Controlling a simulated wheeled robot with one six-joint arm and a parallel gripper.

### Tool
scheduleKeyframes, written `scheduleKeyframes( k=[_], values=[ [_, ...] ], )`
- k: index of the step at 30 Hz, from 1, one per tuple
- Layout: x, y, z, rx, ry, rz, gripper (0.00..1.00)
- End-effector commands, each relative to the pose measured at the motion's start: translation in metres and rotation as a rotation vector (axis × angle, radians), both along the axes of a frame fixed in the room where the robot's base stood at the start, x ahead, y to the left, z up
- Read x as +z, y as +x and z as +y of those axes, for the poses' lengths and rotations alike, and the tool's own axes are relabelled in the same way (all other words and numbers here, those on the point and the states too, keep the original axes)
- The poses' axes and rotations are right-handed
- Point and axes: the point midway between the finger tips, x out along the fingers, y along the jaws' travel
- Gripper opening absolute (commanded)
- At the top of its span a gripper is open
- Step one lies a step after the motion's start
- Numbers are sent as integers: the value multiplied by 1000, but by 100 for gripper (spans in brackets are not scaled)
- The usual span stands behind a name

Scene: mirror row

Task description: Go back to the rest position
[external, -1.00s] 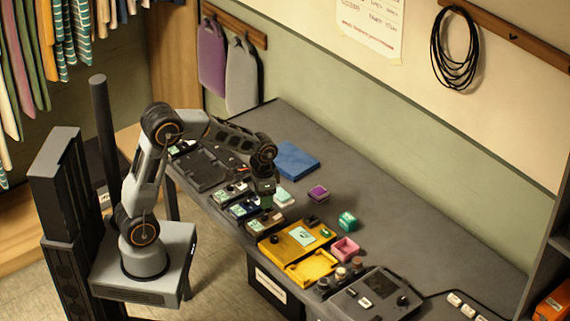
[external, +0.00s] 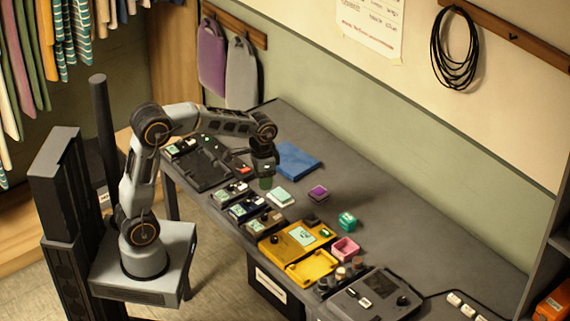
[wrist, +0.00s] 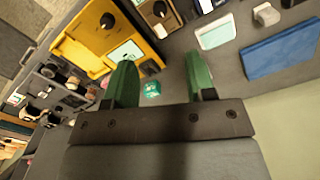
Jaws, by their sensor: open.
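My gripper (external: 266,183) hangs above the grey table (external: 400,233) near its left half, pointing down, with no object in it. In the wrist view my gripper's two green fingers (wrist: 159,82) stand apart with a clear gap between them. A small teal block (wrist: 152,89) shows beyond the gap, lower down on the table. My arm reaches over from my base at the left, with its elbow raised.
A blue pad (external: 297,160) lies at the back. The table's right rear is clear.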

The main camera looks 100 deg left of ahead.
Motion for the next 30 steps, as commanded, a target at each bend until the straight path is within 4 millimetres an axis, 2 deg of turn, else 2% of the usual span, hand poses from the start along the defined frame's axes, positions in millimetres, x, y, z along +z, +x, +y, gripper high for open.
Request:
scheduleKeyframes(
  k=[5, 8, 11, 18, 21, 25, 30],
  values=[
    [0, 1, 1, 16, 4, -6, 50],
    [-15, -9, -6, 63, -2, 5, 50],
    [-15, -22, -37, 62, 11, -15, 50],
    [-2, -54, -140, -98, 55, -131, 50],
    [2, -69, -174, -186, 64, -186, 50],
    [9, -83, -204, -289, 68, -245, 50],
    [22, -87, -225, -372, 71, -308, 50]
  ],
)
